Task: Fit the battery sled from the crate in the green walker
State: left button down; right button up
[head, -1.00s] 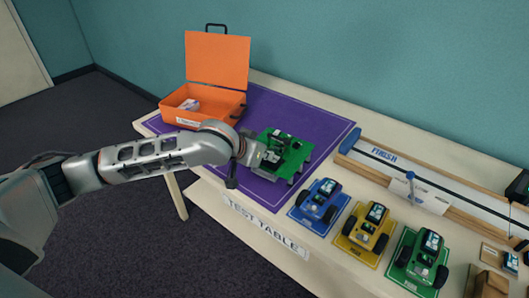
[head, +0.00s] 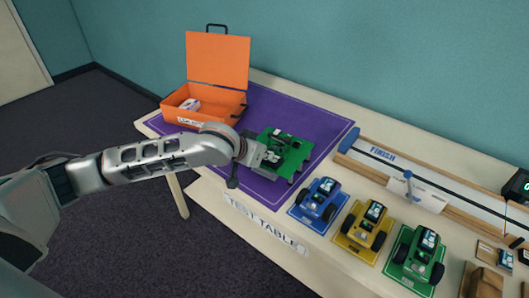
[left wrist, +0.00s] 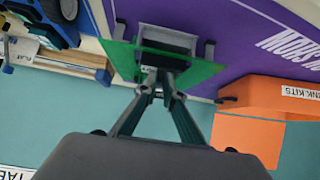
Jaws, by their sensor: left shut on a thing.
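The green walker (head: 294,146) is a flat green body with stubby legs, on the purple mat. My left gripper (head: 267,156) is at its near left side, low over its top. In the left wrist view, my left gripper (left wrist: 158,86) is shut, its fingertips together at the green body's edge. It holds a small thing, most likely the battery sled, largely hidden by the fingers. A grey frame (left wrist: 168,40) on the green walker (left wrist: 123,58) lies just beyond the fingertips. I cannot tell how far the sled is in. The open orange crate (head: 232,110) stands at the back left. My right gripper is not in view.
A white item (head: 190,104) lies in the crate. Blue (head: 318,199), yellow (head: 364,226) and green (head: 417,256) wheeled vehicles stand on coloured mats at the right. A wooden-edged track (head: 385,173) runs behind them. The purple mat (head: 322,121) is clear behind the walker.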

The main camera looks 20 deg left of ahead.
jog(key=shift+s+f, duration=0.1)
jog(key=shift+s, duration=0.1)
pick_arm(q)
jog(key=shift+w+p, duration=0.1)
jog(key=shift+p, duration=0.5)
jog(key=shift+f, duration=0.1)
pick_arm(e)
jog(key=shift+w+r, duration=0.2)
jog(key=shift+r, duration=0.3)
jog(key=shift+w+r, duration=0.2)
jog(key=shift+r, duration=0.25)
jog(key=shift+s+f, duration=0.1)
pick_arm(q)
jog(key=shift+f, duration=0.1)
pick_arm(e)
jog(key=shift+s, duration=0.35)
pick_arm(q)
jog(key=shift+f, duration=0.2)
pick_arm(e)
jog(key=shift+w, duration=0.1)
pick_arm(q)
jog(key=shift+f, duration=0.1)
jog(key=shift+f+p, duration=0.15)
jog(key=shift+p, duration=0.15)
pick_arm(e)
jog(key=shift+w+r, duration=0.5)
